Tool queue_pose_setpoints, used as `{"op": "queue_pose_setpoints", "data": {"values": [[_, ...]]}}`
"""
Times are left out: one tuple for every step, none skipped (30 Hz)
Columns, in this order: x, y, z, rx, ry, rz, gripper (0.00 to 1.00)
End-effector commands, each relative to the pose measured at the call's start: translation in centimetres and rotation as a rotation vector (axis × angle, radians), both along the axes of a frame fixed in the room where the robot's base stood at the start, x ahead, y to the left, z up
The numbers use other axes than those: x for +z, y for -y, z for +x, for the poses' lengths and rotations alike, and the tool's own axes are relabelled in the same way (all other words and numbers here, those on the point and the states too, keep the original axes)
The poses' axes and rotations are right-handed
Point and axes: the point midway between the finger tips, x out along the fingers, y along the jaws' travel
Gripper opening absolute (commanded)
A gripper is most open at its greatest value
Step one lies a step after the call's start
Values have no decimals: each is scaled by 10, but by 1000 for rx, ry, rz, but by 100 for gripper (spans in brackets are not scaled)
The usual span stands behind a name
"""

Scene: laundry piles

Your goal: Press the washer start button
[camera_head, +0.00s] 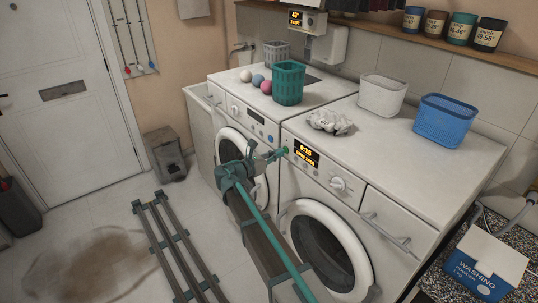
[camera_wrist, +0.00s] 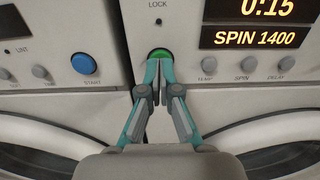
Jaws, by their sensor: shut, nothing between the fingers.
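The washer (camera_head: 400,160) is the right-hand white machine. Its lit display (camera_head: 301,152) reads 0:15 and, in the wrist view (camera_wrist: 255,24), SPIN 1400. A round green button (camera_wrist: 160,53) sits left of that display, below the word LOCK; the button also shows in the head view (camera_head: 286,149). My gripper (camera_wrist: 158,76) is shut and empty, with its fingertips at the lower edge of the green button and covering part of it. I cannot tell whether they touch it. In the head view my gripper (camera_head: 277,154) is in front of the panel.
The left-hand machine has a blue START button (camera_wrist: 85,64). On top stand a teal basket (camera_head: 289,84), white basket (camera_head: 382,94), blue basket (camera_head: 444,119) and crumpled cloth (camera_head: 329,122). A washer knob (camera_head: 338,184) protrudes right of the display.

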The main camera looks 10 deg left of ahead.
Motion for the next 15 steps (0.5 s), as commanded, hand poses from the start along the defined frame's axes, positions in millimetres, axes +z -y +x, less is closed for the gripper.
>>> {"op": "queue_pose_setpoints", "data": {"values": [[1, 3, 3, -1, 0, 0, 0], [1, 4, 3, -1, 0, 0, 0], [0, 5, 4, -1, 0, 0, 0], [0, 5, 5, -1, 0, 0, 0], [0, 5, 5, 0, 0, 0, 0], [0, 6, 5, 0, 0, 0, 0], [0, 6, 5, 0, 0, 0, 0], [0, 6, 5, 0, 0, 0, 0], [0, 6, 5, 0, 0, 0, 0], [0, 6, 5, 0, 0, 0, 0], [0, 6, 5, 0, 0, 0, 0], [0, 6, 5, 0, 0, 0, 0], [0, 6, 5, 0, 0, 0, 0], [0, 6, 5, 0, 0, 0, 0], [-1, 7, 6, -1, 0, 0, 0]]}}
